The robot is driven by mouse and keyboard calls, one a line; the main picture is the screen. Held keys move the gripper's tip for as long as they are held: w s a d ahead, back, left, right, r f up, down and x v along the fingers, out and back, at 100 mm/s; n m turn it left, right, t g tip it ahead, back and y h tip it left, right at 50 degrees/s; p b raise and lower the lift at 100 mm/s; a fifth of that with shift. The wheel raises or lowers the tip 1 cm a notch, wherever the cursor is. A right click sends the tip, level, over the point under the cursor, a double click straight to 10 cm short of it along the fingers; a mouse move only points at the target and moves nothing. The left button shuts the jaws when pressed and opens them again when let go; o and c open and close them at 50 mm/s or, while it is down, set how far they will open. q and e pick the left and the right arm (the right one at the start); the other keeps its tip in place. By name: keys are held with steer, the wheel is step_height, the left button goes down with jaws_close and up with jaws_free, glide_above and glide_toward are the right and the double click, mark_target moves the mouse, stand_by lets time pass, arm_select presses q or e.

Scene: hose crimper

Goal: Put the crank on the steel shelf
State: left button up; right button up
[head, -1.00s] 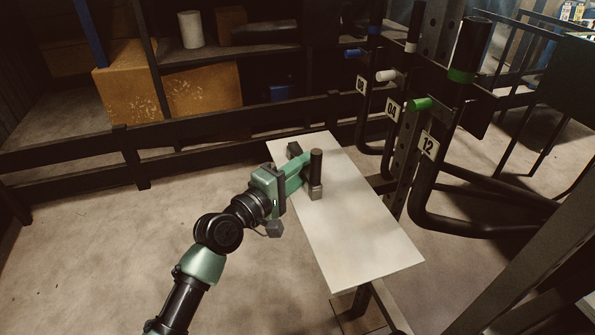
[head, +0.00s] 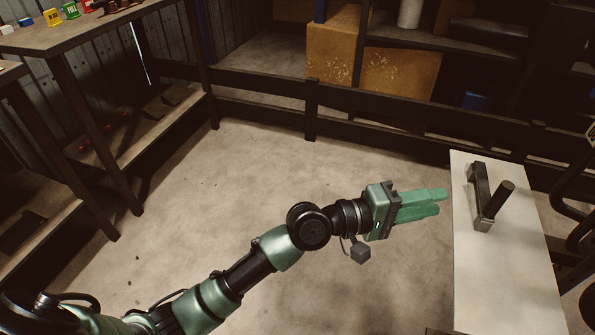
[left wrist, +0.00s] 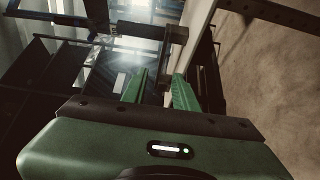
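The crank (head: 481,192) is a dark metal bar with an upright black cylindrical grip. It lies on the pale flat top of the steel shelf (head: 503,285) at the right of the head view, toward its far end. My left gripper (head: 441,202), with green fingers, is left of the shelf, pointing at the crank and apart from it. In the left wrist view, its two fingers (left wrist: 160,78) stand apart with nothing held, and the crank (left wrist: 145,30) shows beyond them. My right gripper is not in view.
A dark rail (head: 375,131) runs behind the shelf, with cardboard boxes (head: 400,75) on racking beyond. A workbench (head: 95,38) with coloured bins stands at the upper left. Dark tubing is at the right edge. The floor between bench and shelf is clear.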

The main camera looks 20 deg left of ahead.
arm_select(q)
steer(key=s+a+f+m+g+y, duration=0.1)
steer(key=s+a+f+y, duration=0.15)
steer(key=f, duration=0.45)
steer(key=s+a+f+m+y, duration=0.2)
steer(key=a+f, duration=0.2)
steer(key=f, duration=0.4)
steer(key=s+a+f+m+g+y, duration=0.1)
steer(key=s+a+f+y, duration=0.15)
steer(key=f, duration=0.45)
steer(key=s+a+f+m+g+y, duration=0.4)
steer(key=s+a+f+y, duration=0.3)
steer(key=s+a+f, duration=0.8)
steer(key=s+a+g, duration=0.1)
steer(key=s+a, duration=0.1)
steer(key=a, duration=0.1)
steer(key=shift+s+f+m+y, duration=0.2)
steer(key=shift+f+m+y, duration=0.1)
steer(key=shift+y, duration=0.1)
steer(key=shift+a, duration=0.1)
